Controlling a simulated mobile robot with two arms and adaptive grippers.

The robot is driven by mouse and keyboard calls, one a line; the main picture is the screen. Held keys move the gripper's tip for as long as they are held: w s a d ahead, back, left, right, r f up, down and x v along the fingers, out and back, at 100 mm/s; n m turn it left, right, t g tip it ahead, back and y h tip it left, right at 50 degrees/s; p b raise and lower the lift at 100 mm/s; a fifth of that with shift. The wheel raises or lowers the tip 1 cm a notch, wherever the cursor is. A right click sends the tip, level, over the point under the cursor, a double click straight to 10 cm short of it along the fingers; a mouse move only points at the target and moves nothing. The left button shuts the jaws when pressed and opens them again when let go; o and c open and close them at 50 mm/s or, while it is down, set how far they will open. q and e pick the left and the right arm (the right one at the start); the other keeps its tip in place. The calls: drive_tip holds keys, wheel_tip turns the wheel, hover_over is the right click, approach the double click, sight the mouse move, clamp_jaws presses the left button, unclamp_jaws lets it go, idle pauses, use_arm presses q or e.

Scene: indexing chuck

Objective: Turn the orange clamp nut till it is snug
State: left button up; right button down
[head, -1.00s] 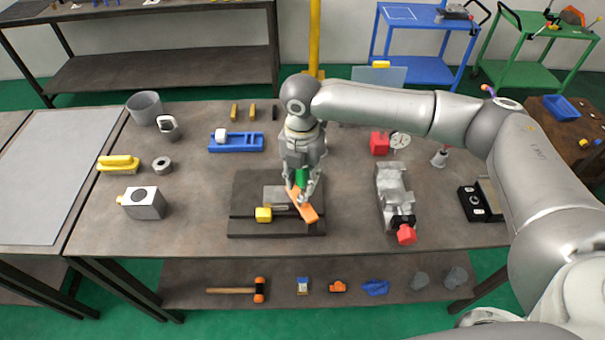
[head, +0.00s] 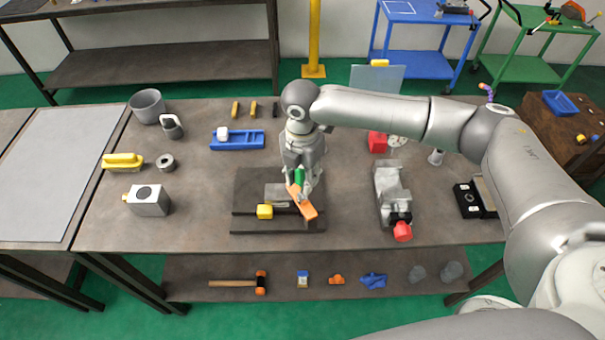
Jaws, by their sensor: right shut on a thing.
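The orange clamp nut (head: 306,208) shows as a slanted orange piece above the dark fixture plate (head: 245,222) in the middle of the bench. My right gripper (head: 300,190) reaches down over it from above, fingers shut at its upper end. A green part (head: 299,176) shows between the fingers; the fingers partly hide how it joins the orange piece. A grey block (head: 277,193) sits on the plate behind the nut. My left gripper is not in view.
A grey vise (head: 391,190) with a red end piece (head: 403,231) stands right of the plate. A grey box (head: 150,201) and a ring (head: 165,162) are at left. Bare bench lies between the box and the plate.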

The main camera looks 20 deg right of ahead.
drive_tip(key=shift+r+m+p, duration=0.1)
drive_tip(key=shift+m+p, duration=0.4)
drive_tip(key=shift+p, duration=0.2)
drive_tip(key=shift+m+p, duration=0.35)
drive_tip(key=shift+m, duration=0.85)
drive_tip(key=shift+m, duration=1.8)
